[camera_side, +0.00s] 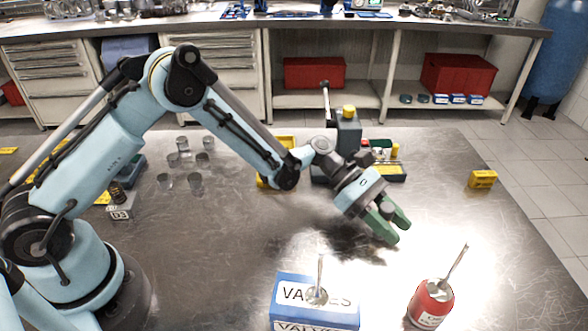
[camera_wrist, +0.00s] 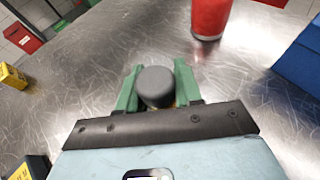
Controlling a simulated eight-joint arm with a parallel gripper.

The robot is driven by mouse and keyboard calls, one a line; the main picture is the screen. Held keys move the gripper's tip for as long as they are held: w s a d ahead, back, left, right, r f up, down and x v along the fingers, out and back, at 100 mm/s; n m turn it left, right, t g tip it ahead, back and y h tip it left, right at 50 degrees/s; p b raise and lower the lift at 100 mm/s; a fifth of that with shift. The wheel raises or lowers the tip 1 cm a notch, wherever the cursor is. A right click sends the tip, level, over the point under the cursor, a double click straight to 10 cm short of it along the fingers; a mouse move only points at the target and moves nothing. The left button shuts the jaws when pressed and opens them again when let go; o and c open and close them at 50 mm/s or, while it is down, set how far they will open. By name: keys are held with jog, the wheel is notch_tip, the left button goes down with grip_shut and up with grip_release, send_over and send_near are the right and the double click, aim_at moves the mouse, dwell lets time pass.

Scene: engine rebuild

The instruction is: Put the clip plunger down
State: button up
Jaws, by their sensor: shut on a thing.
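My gripper (camera_side: 396,226) has green fingers and reaches down toward the right middle of the metal table in the side view. In the wrist view the fingers (camera_wrist: 158,85) are closed around the clip plunger (camera_wrist: 156,84), seen as a round dark grey cap with a little yellow under it. In the side view the plunger (camera_side: 387,209) is mostly hidden between the fingers. Whether its lower end touches the table cannot be told.
A blue VALVES box (camera_side: 316,308) and a red can (camera_side: 431,304) with a rod in it stand at the front; the can also shows in the wrist view (camera_wrist: 211,15). A yellow box (camera_side: 482,179) lies at right. Several metal cylinders (camera_side: 185,160) stand at left. Table right of my gripper is clear.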

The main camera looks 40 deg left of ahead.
jog(key=o, duration=1)
jog(key=shift+f, duration=0.15)
jog(key=shift+o, duration=0.2)
